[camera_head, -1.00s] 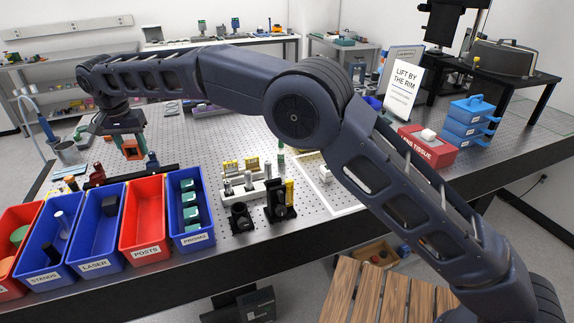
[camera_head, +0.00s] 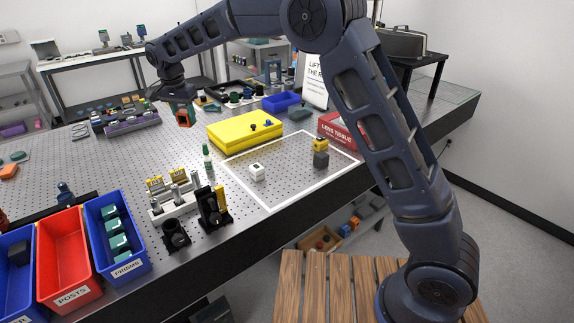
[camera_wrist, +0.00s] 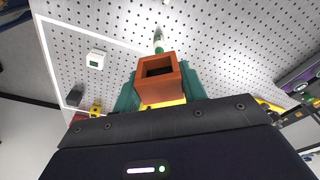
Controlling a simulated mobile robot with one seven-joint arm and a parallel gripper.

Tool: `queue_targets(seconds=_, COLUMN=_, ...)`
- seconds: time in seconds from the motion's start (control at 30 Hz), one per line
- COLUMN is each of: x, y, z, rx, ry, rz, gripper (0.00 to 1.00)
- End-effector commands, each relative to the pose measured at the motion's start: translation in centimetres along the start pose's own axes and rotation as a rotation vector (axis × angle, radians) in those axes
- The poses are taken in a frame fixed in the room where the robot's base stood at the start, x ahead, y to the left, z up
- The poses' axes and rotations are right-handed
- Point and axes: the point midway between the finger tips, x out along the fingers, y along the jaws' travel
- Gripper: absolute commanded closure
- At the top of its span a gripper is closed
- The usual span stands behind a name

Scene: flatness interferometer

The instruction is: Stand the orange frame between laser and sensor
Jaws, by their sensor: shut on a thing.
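The orange frame (camera_head: 184,118), a square hollow piece, is between the green fingers of my gripper (camera_head: 178,107), which is shut on it. It hangs above the table, left of the yellow case. In the wrist view the frame (camera_wrist: 165,92) shows its square opening towards the camera. A small white box (camera_head: 257,172) and a dark block with a yellow top (camera_head: 320,155) stand apart inside a white outlined area. The white box (camera_wrist: 95,60) also shows in the wrist view. I cannot tell for sure which is laser or sensor.
A yellow case (camera_head: 245,132) lies behind the outlined area (camera_head: 285,190). A small green bottle (camera_head: 207,155), a white post rack (camera_head: 175,198) and black mounts (camera_head: 212,208) stand to its left. The area between white box and dark block is clear.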

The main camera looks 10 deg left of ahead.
Motion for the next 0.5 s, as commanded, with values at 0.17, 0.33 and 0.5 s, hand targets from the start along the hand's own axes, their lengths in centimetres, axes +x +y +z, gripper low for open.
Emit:
queue_targets(seconds=0.17, x=0.9, y=5.9, z=-5.7, rx=0.134, ry=-0.002, rz=0.017, gripper=0.83)
queue_targets(seconds=0.33, x=1.9, y=11.8, z=-10.1, rx=0.26, ry=-0.005, rz=0.033, gripper=0.83)
queue_targets(seconds=0.5, x=2.9, y=18.2, z=-13.7, rx=0.389, ry=-0.008, rz=0.048, gripper=0.83)
